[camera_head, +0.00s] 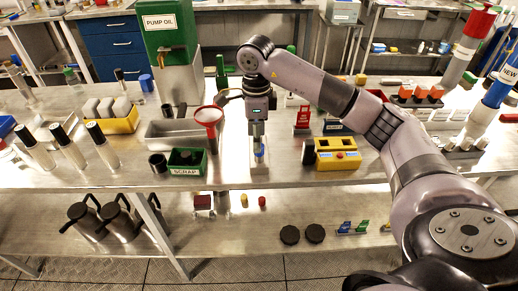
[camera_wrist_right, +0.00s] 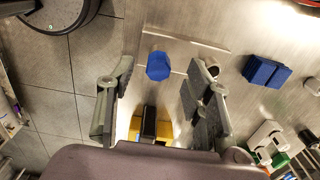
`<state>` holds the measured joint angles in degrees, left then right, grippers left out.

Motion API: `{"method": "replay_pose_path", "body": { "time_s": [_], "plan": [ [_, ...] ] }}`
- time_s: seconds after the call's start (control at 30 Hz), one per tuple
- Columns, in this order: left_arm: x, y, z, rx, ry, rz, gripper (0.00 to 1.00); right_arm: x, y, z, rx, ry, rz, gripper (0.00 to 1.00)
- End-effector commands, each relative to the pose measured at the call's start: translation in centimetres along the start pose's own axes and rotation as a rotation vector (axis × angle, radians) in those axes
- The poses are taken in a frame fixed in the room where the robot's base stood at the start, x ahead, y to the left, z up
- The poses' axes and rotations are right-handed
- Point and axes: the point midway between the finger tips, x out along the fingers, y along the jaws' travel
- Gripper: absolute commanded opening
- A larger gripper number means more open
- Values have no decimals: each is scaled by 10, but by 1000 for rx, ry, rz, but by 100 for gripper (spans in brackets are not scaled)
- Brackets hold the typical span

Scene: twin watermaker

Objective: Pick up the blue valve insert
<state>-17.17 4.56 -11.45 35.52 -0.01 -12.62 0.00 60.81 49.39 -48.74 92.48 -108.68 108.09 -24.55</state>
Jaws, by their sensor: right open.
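The blue valve insert (camera_wrist_right: 158,66) shows in the right wrist view as a small blue faceted piece, ahead of and between the two fingers. In the head view a bit of blue (camera_head: 259,152) shows at the fingertips, mostly hidden by the gripper. My right gripper (camera_head: 258,150) points down over the front part of the bench. In the wrist view my right gripper (camera_wrist_right: 160,100) is open, with its fingers wide apart and clear space around the blue piece. I cannot tell the height gap between fingertips and insert. My left gripper is in neither view.
A blue block (camera_wrist_right: 266,71) lies off to the side in the wrist view.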

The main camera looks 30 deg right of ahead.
Motion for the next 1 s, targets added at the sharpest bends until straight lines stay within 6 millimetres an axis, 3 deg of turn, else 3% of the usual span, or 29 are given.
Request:
{"method": "replay_pose_path", "body": {
  "time_s": [0.23, 0.53, 1.0],
  "plan": [
    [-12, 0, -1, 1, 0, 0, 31, 34, 1, -7, 0, 2, 3, 47],
    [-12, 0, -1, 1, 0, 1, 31, 40, 1, -6, -1, -1, 0, 47],
    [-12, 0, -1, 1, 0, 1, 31, 40, 1, -6, -1, 0, 0, 15]
  ]
}}
